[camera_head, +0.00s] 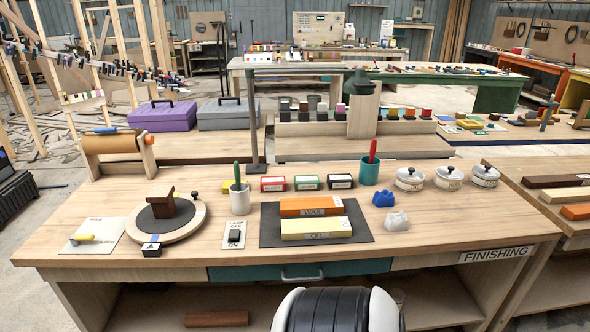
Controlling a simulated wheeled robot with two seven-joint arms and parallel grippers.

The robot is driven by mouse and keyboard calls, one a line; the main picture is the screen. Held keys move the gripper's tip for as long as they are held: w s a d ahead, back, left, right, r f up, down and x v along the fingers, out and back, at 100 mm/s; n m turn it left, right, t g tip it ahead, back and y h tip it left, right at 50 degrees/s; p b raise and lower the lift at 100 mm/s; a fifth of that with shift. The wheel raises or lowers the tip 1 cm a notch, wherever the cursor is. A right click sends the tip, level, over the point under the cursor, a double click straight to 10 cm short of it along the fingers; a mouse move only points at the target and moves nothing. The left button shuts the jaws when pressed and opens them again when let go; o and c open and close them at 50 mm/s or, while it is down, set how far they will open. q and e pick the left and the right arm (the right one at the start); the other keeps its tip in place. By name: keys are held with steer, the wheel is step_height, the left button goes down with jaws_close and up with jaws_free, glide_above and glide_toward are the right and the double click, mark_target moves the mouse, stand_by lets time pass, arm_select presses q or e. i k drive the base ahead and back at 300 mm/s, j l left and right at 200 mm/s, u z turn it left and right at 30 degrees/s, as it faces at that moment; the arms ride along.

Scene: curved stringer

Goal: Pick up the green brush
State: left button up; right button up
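A green brush handle (237,172) stands nearly upright in a white cup (240,203) on the wooden finishing bench (420,258). The lower part of the brush is hidden inside the cup. A second cup, teal (370,173), holds a red-handled tool (373,150) further right. Neither of my grippers is in view.
A yellow block (212,185) and several small boxes (273,184) are near the white cup. A turntable (190,228) is left, a lamp switch (234,236) in front, and a dark mat (360,235) with wax and oil blocks right. A lamp post (254,120) rises behind.

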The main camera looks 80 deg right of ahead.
mark_target(236, 164)
steer(key=z, duration=2.05)
